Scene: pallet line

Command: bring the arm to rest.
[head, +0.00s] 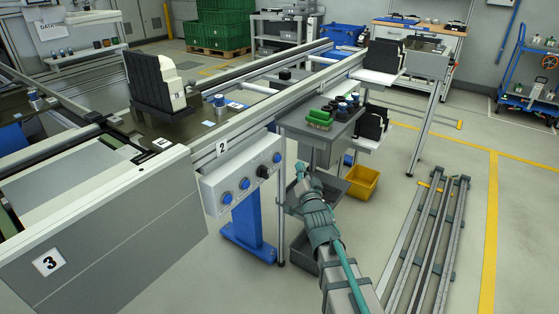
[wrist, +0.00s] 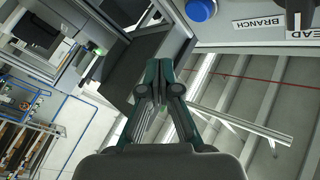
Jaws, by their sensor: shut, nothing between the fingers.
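My gripper (head: 300,168) is at the end of my arm, in front of the conveyor and to the right of the control box with blue buttons (head: 243,184). In the wrist view my gripper (wrist: 162,66) has its two fingers together, with nothing between them. It appears apart from the objects around it, though its exact gap to the dark bins behind is hard to tell.
A grey side table (head: 290,118) holds green and dark items behind my gripper. A yellow bin (head: 362,183) and dark bins (head: 303,247) stand near it. Metal rails (head: 430,240) lie at the right. The conveyor (head: 105,235) fills the left. Open floor lies beyond the yellow line.

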